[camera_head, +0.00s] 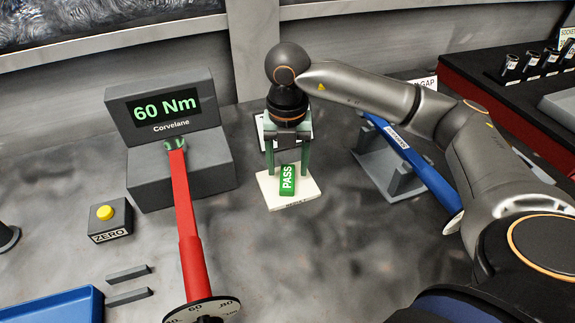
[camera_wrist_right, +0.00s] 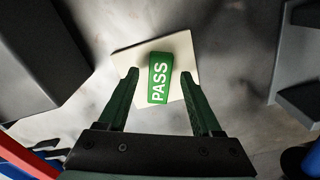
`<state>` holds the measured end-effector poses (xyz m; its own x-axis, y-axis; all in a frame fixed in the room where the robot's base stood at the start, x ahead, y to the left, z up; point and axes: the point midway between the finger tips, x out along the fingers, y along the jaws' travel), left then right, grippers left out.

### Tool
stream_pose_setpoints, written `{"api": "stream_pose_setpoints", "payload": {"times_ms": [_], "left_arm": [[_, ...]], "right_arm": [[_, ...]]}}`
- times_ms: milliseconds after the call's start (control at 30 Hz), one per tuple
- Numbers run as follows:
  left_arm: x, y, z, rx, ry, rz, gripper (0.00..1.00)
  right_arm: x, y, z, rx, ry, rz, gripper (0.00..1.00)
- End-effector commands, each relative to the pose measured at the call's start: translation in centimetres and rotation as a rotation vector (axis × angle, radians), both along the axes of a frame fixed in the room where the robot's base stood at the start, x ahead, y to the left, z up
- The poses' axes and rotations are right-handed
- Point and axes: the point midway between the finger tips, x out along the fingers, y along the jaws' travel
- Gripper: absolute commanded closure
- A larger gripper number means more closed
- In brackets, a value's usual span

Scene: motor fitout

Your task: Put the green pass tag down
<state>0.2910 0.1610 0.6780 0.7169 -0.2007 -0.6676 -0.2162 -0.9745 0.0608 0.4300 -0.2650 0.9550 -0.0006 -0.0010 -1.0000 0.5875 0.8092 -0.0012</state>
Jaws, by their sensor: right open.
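The green pass tag (camera_head: 288,180) lies on a cream square plate (camera_head: 272,196) on the grey bench. In the right wrist view the tag (camera_wrist_right: 158,78) rests on the same plate (camera_wrist_right: 180,45), its white PASS lettering facing up. My right gripper (camera_head: 287,172) is open, its two green fingers on either side of the tag. In the wrist view a gap shows between the tag and each finger (camera_wrist_right: 161,78). The plate's front lettering is too small to read surely. My left gripper is not in view.
The tester (camera_head: 160,97) reads 60 Nm, with a red torque wrench (camera_head: 187,215) running forward from it. A yellow-button ZERO box (camera_head: 105,215) and blue tray (camera_head: 60,305) are left. A blue-handled tool (camera_head: 425,172) lies on a grey stand right. Bench in front is clear.

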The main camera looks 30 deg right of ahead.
Motion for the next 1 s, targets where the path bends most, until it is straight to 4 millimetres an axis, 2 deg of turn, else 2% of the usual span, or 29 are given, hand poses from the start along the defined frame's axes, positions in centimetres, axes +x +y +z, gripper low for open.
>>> {"api": "stream_pose_setpoints", "payload": {"times_ms": [333, 500, 700, 1000], "left_arm": [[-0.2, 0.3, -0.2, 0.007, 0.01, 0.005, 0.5], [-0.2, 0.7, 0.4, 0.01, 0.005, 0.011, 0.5], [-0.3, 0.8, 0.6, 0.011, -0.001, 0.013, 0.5], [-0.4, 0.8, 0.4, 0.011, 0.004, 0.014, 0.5]], "right_arm": [[0.1, 0.0, 7.7, 0.0, -0.006, -0.001, 0.34], [0.1, 0.0, 10.3, 0.0, -0.004, 0.0, 0.34], [0.0, 0.0, 11.3, 0.001, -0.001, 0.0, 0.34], [0.0, 0.0, 11.2, 0.001, -0.001, 0.0, 0.34]]}}
